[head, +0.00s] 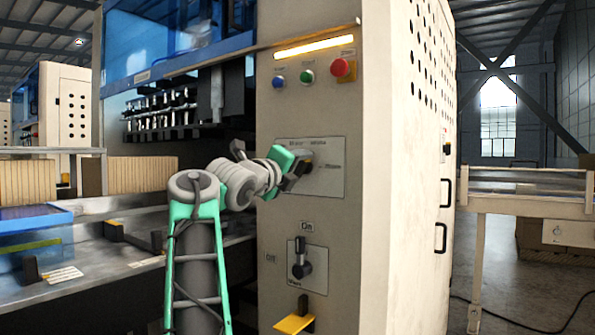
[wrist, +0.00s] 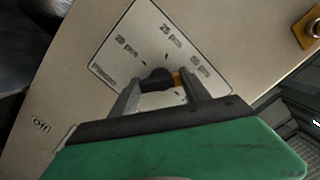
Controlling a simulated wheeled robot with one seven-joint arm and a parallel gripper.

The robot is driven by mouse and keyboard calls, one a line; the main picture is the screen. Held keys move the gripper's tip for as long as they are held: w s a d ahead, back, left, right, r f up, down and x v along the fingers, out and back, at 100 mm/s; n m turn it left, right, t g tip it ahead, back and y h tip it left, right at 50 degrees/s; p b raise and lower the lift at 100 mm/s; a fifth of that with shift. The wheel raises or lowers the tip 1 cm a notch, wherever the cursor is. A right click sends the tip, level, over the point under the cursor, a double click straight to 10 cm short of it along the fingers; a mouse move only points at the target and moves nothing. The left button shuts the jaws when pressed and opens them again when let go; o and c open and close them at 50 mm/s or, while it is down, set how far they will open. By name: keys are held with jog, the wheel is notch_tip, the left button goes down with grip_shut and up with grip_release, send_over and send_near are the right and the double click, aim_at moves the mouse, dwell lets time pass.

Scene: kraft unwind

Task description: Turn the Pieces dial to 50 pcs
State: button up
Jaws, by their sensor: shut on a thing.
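The Pieces dial's label plate (head: 330,182) is on the cream machine front in the head view. In the wrist view the plate (wrist: 108,62) appears tilted, with marks that read about 20 pcs, 25 pcs and 50 pcs. The dark dial knob (wrist: 157,80) sits between the two fingers of my gripper (wrist: 160,92), which is shut on it. An orange-yellow patch (wrist: 180,78) lies at the knob's right side, by the right finger. I cannot tell exactly which mark the knob points to. In the head view my gripper (head: 297,168) hides much of the dial.
Blue (head: 279,82), green (head: 307,76) and red (head: 342,68) buttons sit above the plate. A black On/Off switch (head: 301,262) is below, with a yellow part (head: 294,319) under it. The machine's bed (head: 110,260) is at left; open floor lies at right.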

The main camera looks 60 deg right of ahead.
jog(key=shift+n+p, duration=0.35)
jog(key=shift+n, duration=0.35)
jog(key=shift+f, duration=0.1)
jog(key=shift+m+b, duration=0.4)
jog(key=shift+b, duration=0.05)
jog(key=shift+m, duration=0.3)
